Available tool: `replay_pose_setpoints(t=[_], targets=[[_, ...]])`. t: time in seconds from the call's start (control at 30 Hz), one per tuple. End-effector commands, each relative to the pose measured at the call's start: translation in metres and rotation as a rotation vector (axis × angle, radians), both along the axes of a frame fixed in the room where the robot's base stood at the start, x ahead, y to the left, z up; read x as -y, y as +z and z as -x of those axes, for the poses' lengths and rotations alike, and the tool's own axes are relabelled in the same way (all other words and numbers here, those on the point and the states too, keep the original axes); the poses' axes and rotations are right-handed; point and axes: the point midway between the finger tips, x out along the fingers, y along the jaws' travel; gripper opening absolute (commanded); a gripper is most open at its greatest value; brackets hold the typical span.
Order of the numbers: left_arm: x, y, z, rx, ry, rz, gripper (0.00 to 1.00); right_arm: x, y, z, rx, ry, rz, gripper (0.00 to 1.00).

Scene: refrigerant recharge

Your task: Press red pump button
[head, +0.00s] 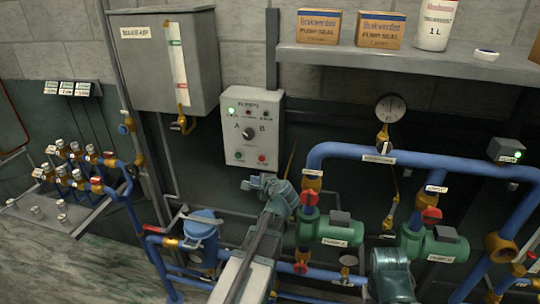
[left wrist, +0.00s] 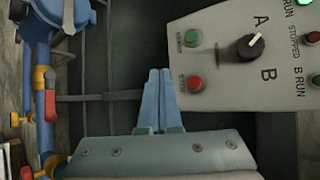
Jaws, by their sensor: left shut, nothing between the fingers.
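The grey pump control panel (head: 268,100) hangs on the wall in the middle of the head view. Its red button (head: 262,158) is at the lower right, beside the green button (head: 238,155). A black A/B selector knob (head: 248,133) sits above them. In the left wrist view the panel is turned sideways, with the red button (left wrist: 195,83) and green button (left wrist: 192,38) near its left edge. My left gripper (head: 248,184) is shut and empty, below the panel in the head view. Its closed fingers (left wrist: 158,74) point up, left of the red button and apart from it. My right gripper's fingers are not visible.
Blue pipes (head: 430,166) with red-handled valves and green pumps (head: 330,229) fill the right side. A grey tank (head: 150,65) hangs upper left. A shelf (head: 350,54) holds boxes and a bottle. A blue canister (head: 198,235) stands left of my left arm.

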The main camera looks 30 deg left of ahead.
Motion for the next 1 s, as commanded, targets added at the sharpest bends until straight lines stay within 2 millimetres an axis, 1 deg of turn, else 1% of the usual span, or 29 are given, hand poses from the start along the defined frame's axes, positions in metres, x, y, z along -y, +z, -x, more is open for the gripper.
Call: replay_pose_setpoints(t=[0.37, 0.57, 0.77, 1.0], targets=[[-0.001, 0.001, 0.0, -0.001, -0.001, -0.003, 0.0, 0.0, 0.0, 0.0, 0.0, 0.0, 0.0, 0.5], [-0.002, 0.001, -0.005, 0.0, -0.001, -0.003, 0.0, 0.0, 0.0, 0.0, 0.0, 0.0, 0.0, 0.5], [-0.006, 0.0, -0.021, 0.0, -0.001, -0.003, 0.0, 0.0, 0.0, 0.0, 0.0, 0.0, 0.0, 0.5], [-0.013, 0.0, -0.052, -0.001, 0.001, -0.003, 0.0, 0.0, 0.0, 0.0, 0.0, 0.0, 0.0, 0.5]])
